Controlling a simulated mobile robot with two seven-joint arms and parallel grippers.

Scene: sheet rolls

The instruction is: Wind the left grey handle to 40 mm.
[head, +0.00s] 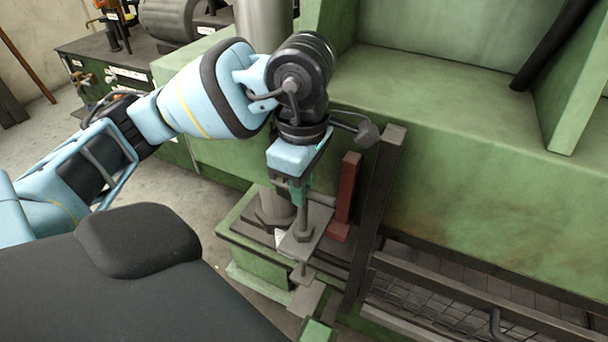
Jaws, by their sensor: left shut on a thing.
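My left gripper (298,190) points down over the front left corner of the green machine (470,190). Its fingers are shut on the grey handle (322,200), and only a short part of the handle shows beside them. The rest is hidden by the fingers and the wrist. Below the handle, a grey upright screw (303,222) goes down through a plate with a nut (301,238). No scale or reading in mm can be made out. My right gripper is not in view.
A dark red upright bar (345,190) and a dark steel post (374,210) stand close to the right of the gripper. A thick grey column (272,205) is behind it. A mesh guard (430,290) lies lower right. Bare floor shows at left.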

